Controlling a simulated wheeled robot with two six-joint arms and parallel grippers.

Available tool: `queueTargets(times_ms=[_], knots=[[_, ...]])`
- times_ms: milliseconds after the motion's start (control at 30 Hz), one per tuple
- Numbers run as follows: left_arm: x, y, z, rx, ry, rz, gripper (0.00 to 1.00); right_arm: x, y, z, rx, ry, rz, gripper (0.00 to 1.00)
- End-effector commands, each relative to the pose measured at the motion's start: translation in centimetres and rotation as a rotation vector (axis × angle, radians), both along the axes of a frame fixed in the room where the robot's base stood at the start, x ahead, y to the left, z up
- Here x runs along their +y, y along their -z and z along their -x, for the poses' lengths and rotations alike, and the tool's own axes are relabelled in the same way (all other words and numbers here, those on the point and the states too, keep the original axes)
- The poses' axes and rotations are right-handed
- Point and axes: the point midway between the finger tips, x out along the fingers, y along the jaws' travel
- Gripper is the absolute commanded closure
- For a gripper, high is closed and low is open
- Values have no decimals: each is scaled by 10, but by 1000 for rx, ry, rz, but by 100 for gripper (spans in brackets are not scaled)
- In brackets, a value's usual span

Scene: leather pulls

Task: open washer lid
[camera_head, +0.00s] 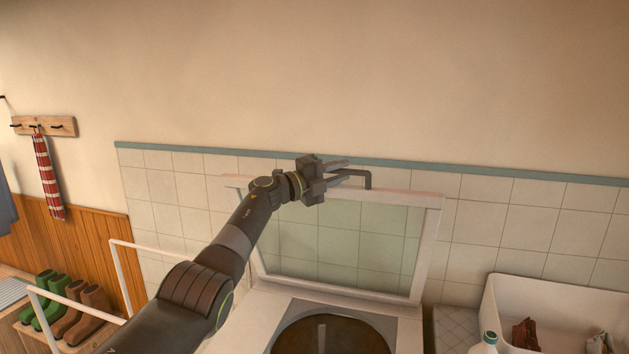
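The washer lid (338,249), a pale frame with a clear panel, stands raised and tilted back against the tiled wall. A dark bracket-shaped handle (368,179) is at its top edge. Below, the washer (247,318) shows its round, dark drum opening (335,335) uncovered. My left gripper (347,170) is at the handle, its two fingers spread apart, one above and one below the handle's left part. Whether a finger touches the handle I cannot tell. My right gripper is out of view.
A white sink (560,308) with brown items inside is at the right, a white bottle (485,343) in front of it. Green boots (45,300) and brown boots (80,310) stand on a bench at left, near a white rail (122,278). A striped cloth (47,178) hangs from wall pegs.

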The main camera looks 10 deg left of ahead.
Motion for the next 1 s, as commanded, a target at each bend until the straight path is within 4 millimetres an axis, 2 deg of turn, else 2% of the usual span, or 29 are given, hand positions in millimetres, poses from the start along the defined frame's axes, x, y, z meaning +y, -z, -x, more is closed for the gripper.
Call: queueTargets(times_ms=[367, 600, 1000], knots=[[21, 7, 19, -3, -2, -2, 77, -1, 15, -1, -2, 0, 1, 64], [43, 11, 39, -2, -3, -3, 77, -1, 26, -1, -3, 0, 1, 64], [99, 24, 89, 0, -4, -4, 77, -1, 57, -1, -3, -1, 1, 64]])
